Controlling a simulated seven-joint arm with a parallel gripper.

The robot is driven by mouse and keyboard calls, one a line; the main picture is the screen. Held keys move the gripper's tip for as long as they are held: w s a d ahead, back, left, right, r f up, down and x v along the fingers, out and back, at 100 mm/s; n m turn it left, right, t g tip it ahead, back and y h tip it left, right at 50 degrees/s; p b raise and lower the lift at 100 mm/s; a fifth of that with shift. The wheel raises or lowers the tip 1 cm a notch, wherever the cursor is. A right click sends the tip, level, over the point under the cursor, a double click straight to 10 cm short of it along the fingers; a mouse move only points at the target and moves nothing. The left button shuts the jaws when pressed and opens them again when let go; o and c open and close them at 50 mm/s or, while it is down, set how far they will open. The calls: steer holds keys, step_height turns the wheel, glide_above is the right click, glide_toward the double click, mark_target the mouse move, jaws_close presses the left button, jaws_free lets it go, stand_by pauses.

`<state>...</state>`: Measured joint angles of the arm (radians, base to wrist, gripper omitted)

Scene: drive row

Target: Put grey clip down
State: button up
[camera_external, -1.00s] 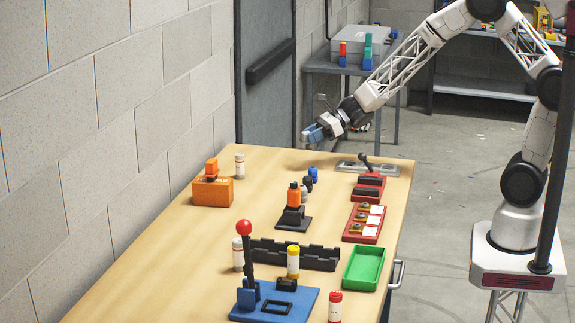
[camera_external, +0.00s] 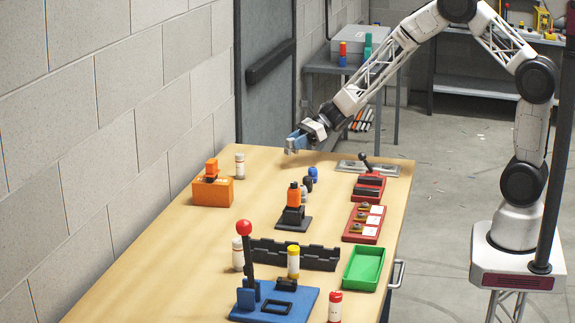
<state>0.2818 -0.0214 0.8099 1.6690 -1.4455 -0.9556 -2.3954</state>
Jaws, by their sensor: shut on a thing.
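My gripper (camera_external: 293,145) is over the far end of the wooden table (camera_external: 200,257), low, with its blue-grey fingers pointing down and left. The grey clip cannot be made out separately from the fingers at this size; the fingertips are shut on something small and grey. I cannot tell whether it touches the table. A blue piece and small dark and grey pieces (camera_external: 308,183) stand on the table nearer the camera than my gripper.
A grey plate with a black lever (camera_external: 366,165) lies right of my gripper. An orange box (camera_external: 212,192) and a white bottle (camera_external: 239,166) stand to the left. Red panels (camera_external: 363,223), a green tray (camera_external: 363,268) and a blue lever base (camera_external: 273,303) are nearer.

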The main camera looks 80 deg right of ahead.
steer(key=shift+w, duration=0.15)
steer(key=w, duration=0.5)
steer(key=w+d+f, duration=0.1)
steer(key=w, duration=0.9)
steer(key=shift+w+d+f, duration=0.25)
steer(key=shift+w, duration=0.1)
steer(key=shift+f, duration=1.75)
steer(key=o, duration=0.9)
steer(key=shift+f, duration=0.1)
